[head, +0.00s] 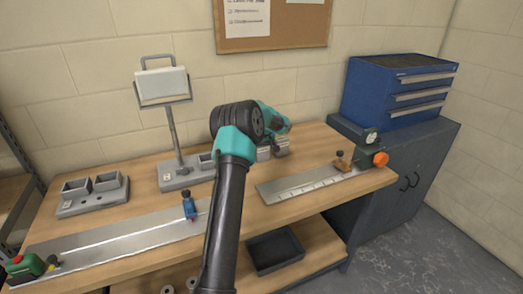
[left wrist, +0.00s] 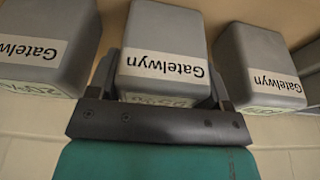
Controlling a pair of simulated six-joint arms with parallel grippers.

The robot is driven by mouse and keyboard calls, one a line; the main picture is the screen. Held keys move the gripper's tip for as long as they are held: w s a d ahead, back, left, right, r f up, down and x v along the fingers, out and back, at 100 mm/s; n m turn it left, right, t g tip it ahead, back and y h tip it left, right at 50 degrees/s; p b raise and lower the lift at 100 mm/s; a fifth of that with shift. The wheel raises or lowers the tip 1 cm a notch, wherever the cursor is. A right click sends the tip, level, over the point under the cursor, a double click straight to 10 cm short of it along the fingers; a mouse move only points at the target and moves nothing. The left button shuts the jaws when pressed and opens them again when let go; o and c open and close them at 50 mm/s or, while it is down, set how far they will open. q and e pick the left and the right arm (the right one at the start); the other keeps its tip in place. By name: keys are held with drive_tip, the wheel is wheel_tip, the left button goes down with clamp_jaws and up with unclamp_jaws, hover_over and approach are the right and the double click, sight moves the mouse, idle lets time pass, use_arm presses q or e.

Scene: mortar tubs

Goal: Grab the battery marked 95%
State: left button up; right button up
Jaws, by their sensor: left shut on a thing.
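Three grey batteries with white "Gatelwyn" labels, upside down in the left wrist view, stand in a row: a left one (left wrist: 45,45), a middle one (left wrist: 165,45) and a right one (left wrist: 258,65). Each has a green charge mark on its lower edge. The left mark looks like 20%; the middle one is mostly covered by my gripper and the right one is too slanted to read. My left gripper (left wrist: 165,90) is shut on the middle battery. In the head view my left gripper (head: 276,136) is at the grey batteries (head: 263,154), partly hidden by my arm. My right gripper is not in view.
A lamp on a stand (head: 170,120) and a grey two-cup holder (head: 92,195) are left on the workbench (head: 135,204). A metal plate with a clamp (head: 300,187) lies right. A blue drawer box (head: 395,92) stands beyond.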

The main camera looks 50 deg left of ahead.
use_arm(q)
drive_tip(key=shift+r, duration=1.7)
drive_tip(key=shift+s+d+r, duration=0.1)
drive_tip(key=shift+d+r, duration=0.05)
drive_tip(key=s+d+r, duration=0.1)
drive_tip(key=s+d, duration=0.8)
drive_tip(key=d, duration=0.3)
drive_tip(key=shift+d+r, duration=0.2)
drive_tip(key=shift+d, duration=0.15)
